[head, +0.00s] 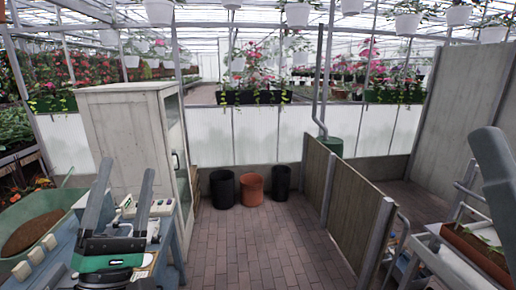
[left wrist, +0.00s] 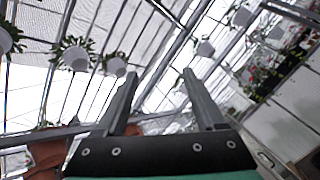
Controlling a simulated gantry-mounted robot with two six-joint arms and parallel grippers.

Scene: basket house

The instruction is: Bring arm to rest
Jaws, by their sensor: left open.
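My left gripper (head: 126,172) is at the lower left of the head view, its two grey fingers pointing up and spread apart. It is open, with nothing between the fingers. Behind it are a blue table and a pale cabinet. In the left wrist view the open fingers (left wrist: 160,76) point up toward the glass roof and hanging plants. A grey part, probably of my right arm, shows at the right edge of the head view; no right gripper fingers can be made out there.
The blue table (head: 52,262) holds small pale items. A green wheelbarrow (head: 22,238) stands at far left, beside a tall pale cabinet (head: 128,130). Black and terracotta pots (head: 252,190) stand at the back. A low partition (head: 345,200) borders the open brick floor (head: 262,250). A planter (head: 470,248) sits right.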

